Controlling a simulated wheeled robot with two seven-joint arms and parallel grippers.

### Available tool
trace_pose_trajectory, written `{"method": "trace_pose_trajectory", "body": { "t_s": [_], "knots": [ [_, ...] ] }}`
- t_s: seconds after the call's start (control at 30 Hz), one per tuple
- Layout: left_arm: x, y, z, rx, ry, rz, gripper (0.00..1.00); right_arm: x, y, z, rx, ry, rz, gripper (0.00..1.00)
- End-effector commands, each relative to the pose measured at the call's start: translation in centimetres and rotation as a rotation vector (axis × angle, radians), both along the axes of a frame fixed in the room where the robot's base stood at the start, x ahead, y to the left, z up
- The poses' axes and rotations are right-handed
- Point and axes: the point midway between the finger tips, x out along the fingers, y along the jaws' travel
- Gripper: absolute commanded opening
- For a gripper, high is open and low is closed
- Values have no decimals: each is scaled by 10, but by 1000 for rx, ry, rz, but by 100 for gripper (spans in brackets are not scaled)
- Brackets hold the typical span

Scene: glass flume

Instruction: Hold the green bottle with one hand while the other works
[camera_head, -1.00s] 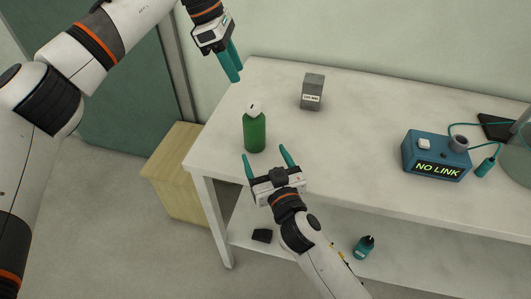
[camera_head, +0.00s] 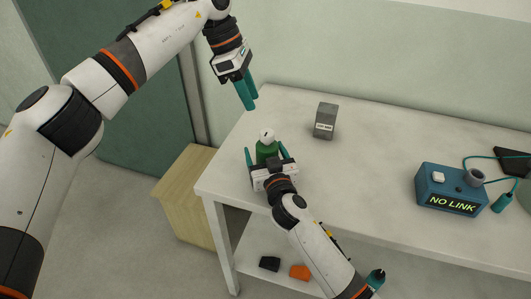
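The green bottle (camera_head: 267,147) with a white cap stands upright near the left end of the white bench (camera_head: 365,185). My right gripper (camera_head: 265,151) reaches in from the front, with one teal finger on each side of the bottle. The fingers look spread, and I cannot see firm contact; the gripper's body hides the bottle's lower part. My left gripper (camera_head: 248,94) is above and to the left of the bottle, apart from it and with nothing seen in it. Its teal fingers overlap edge-on, so their gap cannot be judged.
A small grey labelled box (camera_head: 325,121) stands behind and right of the bottle. A blue device (camera_head: 451,188) reading "NO LINK" sits at the right, with a teal cable. A lower shelf holds a dark block (camera_head: 269,264) and an orange one (camera_head: 299,272). A wooden box (camera_head: 186,197) stands left.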

Motion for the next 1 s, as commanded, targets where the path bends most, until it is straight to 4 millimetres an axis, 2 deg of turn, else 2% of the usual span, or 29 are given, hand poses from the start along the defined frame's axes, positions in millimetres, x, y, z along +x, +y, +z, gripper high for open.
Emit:
{"method": "trace_pose_trajectory", "body": {
  "t_s": [0.17, 0.5, 0.6, 0.77, 0.9, 1.0],
  "knots": [
    [0, 0, 0, 0, 0, 0, 36, 0, 0, 0, 0, 0, 0, 77],
    [0, 0, 0, 0, 0, 0, 36, 0, 0, 0, 0, 0, 0, 25],
    [-1, 0, -2, -12, 2, -5, 53, 0, 0, 0, 0, 0, 0, 25],
    [-6, -8, -25, -174, 9, -61, 53, 0, 0, 0, 0, 0, 0, 25],
    [-22, -17, -53, -488, -5, -109, 53, 0, 0, 0, 0, 0, 0, 25],
    [-35, -16, -65, -735, -39, -82, 53, 0, 0, 0, 0, 1, 0, 25]
  ]
}}
